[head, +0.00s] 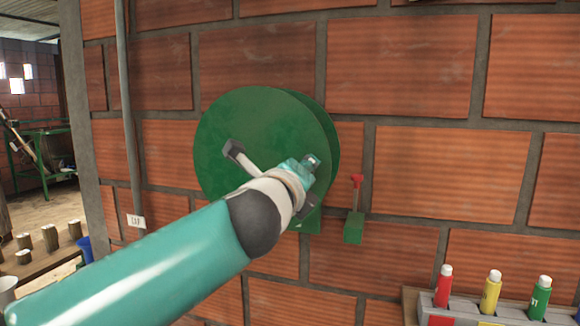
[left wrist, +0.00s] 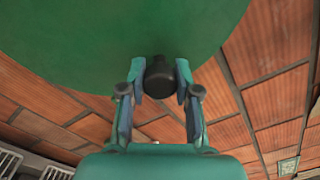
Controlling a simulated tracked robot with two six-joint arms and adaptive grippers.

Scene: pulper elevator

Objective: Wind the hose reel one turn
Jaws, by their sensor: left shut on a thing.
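The hose reel (head: 225,115) is a green drum on the brick wall, its round face towards me. The same green face fills the top of the left wrist view (left wrist: 70,40). A pale bar with a dark end (head: 236,152) stands out in front of the face; my arm hides its lower part. My left gripper (left wrist: 159,92) is shut on a dark round handle (left wrist: 159,76) in front of the face, with one finger on each side. In the head view my left arm covers the lower middle of the reel and hides the grip. My right gripper is in neither view.
A green box with a red lever (head: 354,205) is on the wall right of the reel. Bottles in a rack (head: 465,312) stand at the lower right. A grey pipe (head: 127,120) runs down the wall at left. A bench with wooden pieces (head: 50,262) is at lower left.

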